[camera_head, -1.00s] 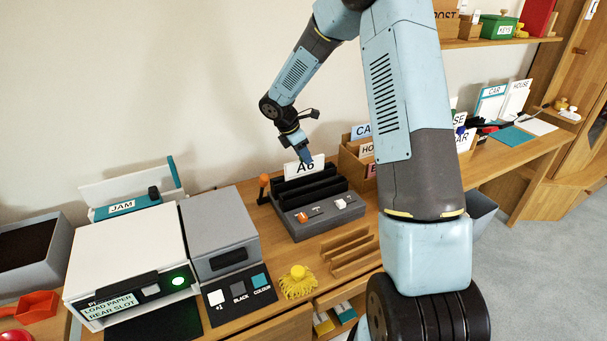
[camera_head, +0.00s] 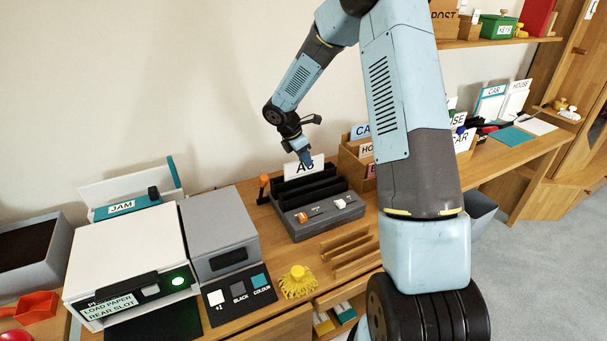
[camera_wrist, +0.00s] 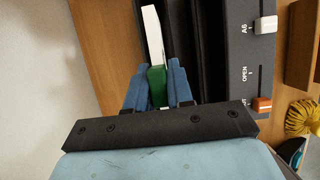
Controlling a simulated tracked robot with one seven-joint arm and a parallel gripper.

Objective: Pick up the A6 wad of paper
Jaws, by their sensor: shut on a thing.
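The white A6 wad of paper (camera_head: 292,170) stands upright at the back of the black-slotted grey rack (camera_head: 327,221) in the head view, its A6 lettering partly covered by my fingertips. My gripper (camera_head: 306,160) points down at its top edge. In the wrist view my gripper (camera_wrist: 157,82) has its blue fingers on either side of a green piece (camera_wrist: 158,86) in line with the white wad (camera_wrist: 153,36), and is shut on it. The wad's lower part is hidden in the rack.
Left of the rack stand an orange-knobbed lever (camera_head: 263,185) and a printer (camera_head: 128,255). A wooden sorter (camera_head: 352,160) with labelled cards is close on the right. A yellow tufted thing (camera_head: 298,282) and wooden slats (camera_head: 350,250) lie in front.

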